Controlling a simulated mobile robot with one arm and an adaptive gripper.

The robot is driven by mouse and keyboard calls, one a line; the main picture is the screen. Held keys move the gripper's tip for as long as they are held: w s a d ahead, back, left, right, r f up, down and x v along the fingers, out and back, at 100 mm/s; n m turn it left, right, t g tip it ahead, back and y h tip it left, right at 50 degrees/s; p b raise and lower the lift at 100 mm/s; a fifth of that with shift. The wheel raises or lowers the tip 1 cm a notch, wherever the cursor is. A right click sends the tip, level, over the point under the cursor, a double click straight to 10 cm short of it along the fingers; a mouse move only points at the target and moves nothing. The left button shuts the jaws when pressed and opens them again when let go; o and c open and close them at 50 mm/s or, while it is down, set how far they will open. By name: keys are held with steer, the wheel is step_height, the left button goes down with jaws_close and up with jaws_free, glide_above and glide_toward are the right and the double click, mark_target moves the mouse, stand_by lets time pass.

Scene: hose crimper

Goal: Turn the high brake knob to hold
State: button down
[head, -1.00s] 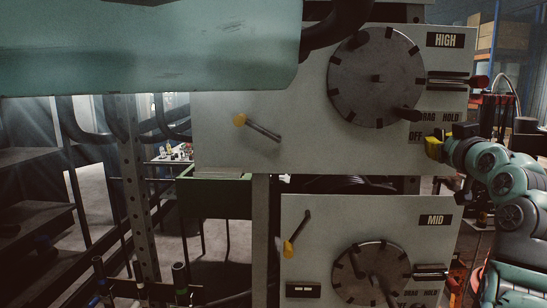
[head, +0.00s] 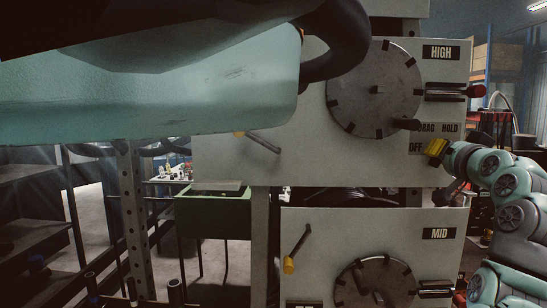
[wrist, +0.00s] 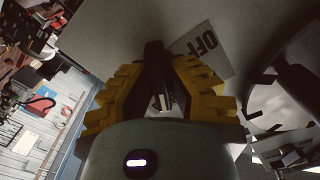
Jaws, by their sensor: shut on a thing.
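The upper panel (head: 300,165) carries the HIGH label (head: 440,52). The OFF label (head: 415,148) and the DRAG and HOLD labels (head: 439,129) sit at its lower right. My gripper (head: 436,147) is at the panel just below DRAG and HOLD and right of OFF. Its yellow fingers are shut on the high brake knob, which they hide in the head view. In the wrist view my gripper (wrist: 154,80) closes around a dark shape (wrist: 153,52), with the OFF label (wrist: 207,44) just to its right. The knob's exact pointing direction cannot be read.
A red-ended bar (head: 476,91) juts from the panel's right edge. The MID panel (head: 330,220) stands below. A lever (head: 262,143) is at the left.

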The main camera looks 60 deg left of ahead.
steer(key=shift+f, duration=0.25)
steer(key=c, duration=1.4)
jaws_free()
steer(key=o, duration=0.4)
steer(key=shift+a+r, duration=0.15)
steer(key=shift+o, duration=0.2)
steer(key=v, duration=1.2)
